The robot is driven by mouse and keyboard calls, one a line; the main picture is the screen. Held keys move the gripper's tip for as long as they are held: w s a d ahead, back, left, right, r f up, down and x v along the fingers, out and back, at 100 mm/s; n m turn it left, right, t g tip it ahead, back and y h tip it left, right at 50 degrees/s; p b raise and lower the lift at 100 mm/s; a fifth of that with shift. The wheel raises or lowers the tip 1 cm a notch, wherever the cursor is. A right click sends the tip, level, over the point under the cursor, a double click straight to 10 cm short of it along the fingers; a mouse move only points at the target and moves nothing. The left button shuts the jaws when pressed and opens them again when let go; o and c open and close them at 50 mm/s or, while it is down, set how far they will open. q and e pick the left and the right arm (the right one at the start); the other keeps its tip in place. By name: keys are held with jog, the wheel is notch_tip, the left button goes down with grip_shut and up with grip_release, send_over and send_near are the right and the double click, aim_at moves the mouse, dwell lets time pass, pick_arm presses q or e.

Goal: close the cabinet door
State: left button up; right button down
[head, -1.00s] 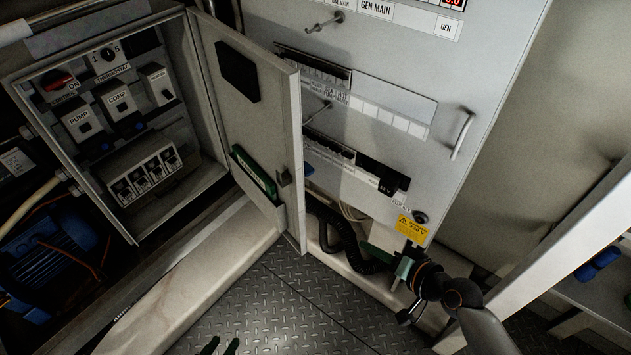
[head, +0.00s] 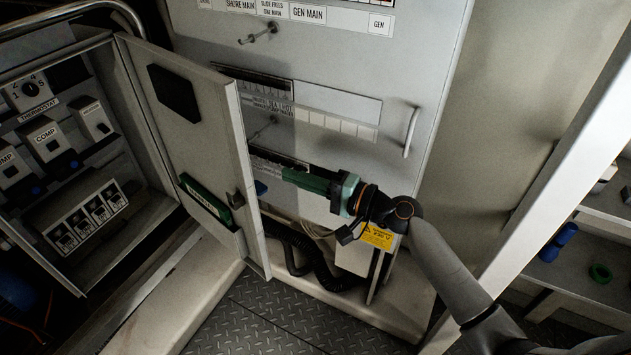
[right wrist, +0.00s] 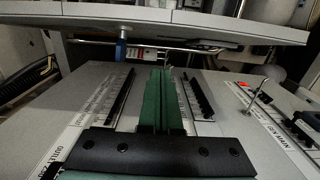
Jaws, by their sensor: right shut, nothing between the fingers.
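The grey cabinet door (head: 197,125) stands open in the head view, swung out from the right edge of the cabinet (head: 85,120). Its inner face shows a black plate, a green holder and a small latch (head: 235,200). My right gripper (head: 287,175) is shut and empty, its green fingers pointing left toward the outer side of the door, close to its free edge. In the right wrist view the shut fingers (right wrist: 160,72) point at a pale panel, likely the door (right wrist: 185,28), with a gap before it. Whether they touch is not clear. My left gripper is out of view.
A tall grey panel (head: 350,75) with switches, a peg and a handle (head: 411,132) stands behind my right gripper. Black hoses (head: 300,255) hang below. A shelf (head: 570,265) is at the right. The tread-plate floor (head: 265,315) is clear.

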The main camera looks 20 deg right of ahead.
jog(key=shift+a+p, duration=0.85)
jog(key=shift+a, duration=1.9)
jog(key=shift+s, duration=0.1)
